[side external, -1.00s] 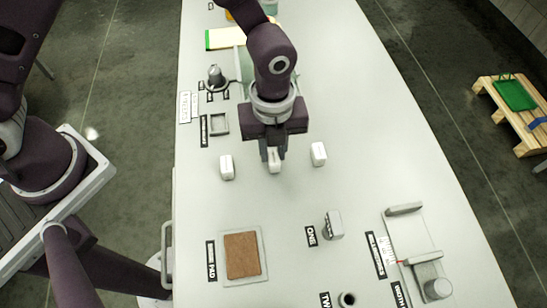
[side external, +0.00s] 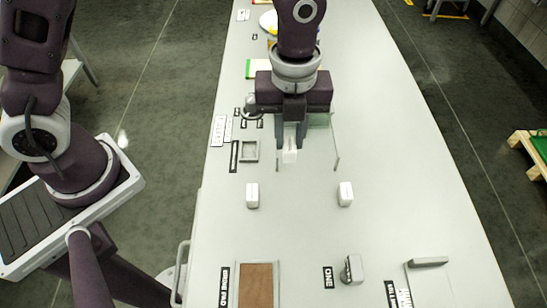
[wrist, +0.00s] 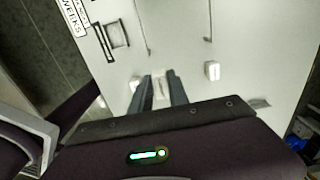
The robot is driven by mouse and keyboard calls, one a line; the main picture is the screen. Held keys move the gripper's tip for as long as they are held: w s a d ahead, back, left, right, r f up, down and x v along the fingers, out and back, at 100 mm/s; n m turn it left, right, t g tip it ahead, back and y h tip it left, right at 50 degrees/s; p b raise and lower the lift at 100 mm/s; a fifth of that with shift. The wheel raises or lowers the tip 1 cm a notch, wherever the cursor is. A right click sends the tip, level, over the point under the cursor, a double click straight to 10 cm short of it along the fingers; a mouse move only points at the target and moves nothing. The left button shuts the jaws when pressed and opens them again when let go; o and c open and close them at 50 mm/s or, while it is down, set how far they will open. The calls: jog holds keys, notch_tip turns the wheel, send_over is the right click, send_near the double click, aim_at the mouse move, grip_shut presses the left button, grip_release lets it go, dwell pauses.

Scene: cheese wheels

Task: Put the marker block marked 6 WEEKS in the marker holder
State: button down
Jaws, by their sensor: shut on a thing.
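My gripper (side external: 290,142) is shut on a white marker block (side external: 290,156), over the table behind the row of the two other blocks. The block also shows between the fingers in the wrist view (wrist: 160,88). Its marking cannot be read. A small square grey frame (side external: 249,151), which looks like the marker holder, lies empty to the left of the held block, beside a black label. It also shows in the wrist view (wrist: 117,35). Two other white blocks stand apart in front, one left (side external: 252,195) and one right (side external: 346,194); their markings are not legible.
Two thin upright posts (side external: 336,163) stand near my gripper. A brown pad in a tray (side external: 257,286) and a grey block-shaped stamp (side external: 353,269) lie at the front. White cards (side external: 219,131), one ending in WEEKS in the wrist view (wrist: 72,15), lie at the left edge. The table's middle right is clear.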

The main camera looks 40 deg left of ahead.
jog(key=a, duration=1.1)
jog(key=f, duration=0.6)
jog(key=a+f, duration=0.1)
jog(key=f, duration=0.3)
jog(key=shift+f, duration=0.15)
jog(key=c, duration=1.3)
grip_release()
jog(key=shift+o, duration=0.2)
